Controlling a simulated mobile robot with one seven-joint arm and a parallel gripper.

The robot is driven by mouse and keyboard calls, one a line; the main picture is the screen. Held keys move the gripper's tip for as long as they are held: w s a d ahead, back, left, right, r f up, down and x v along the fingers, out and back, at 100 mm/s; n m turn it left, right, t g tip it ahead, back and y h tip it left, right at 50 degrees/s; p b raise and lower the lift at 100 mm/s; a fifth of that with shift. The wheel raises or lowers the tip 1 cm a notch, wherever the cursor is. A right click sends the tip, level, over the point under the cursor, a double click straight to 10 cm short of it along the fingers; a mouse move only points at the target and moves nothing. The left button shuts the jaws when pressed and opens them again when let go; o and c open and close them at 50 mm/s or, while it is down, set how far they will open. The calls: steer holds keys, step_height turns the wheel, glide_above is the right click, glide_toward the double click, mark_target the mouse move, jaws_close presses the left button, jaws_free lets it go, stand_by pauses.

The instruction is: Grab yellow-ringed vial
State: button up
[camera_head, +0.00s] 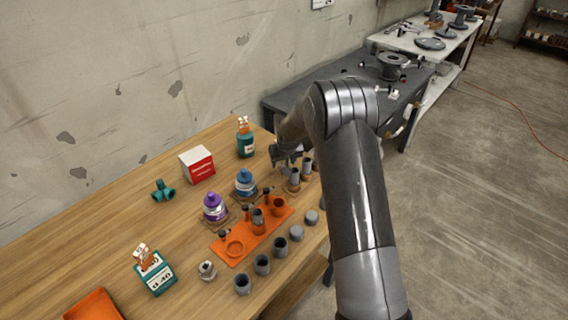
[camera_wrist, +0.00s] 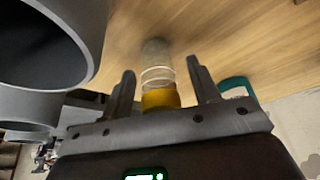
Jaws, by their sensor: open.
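The yellow-ringed vial (camera_wrist: 159,98) shows in the wrist view as a clear cylinder with a yellow band at the end nearer my gripper. My gripper (camera_wrist: 160,66) is open, with one finger on each side of the vial; gaps show between the vial and both fingers. In the head view my gripper (camera_head: 287,157) is low over the far right part of the wooden table, and I cannot make out the vial there.
Large grey pipe pieces (camera_wrist: 45,45) stand close on the left in the wrist view. A teal object (camera_wrist: 239,88) is to the right.

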steer(key=shift+c, duration=0.2)
steer(key=c, duration=1)
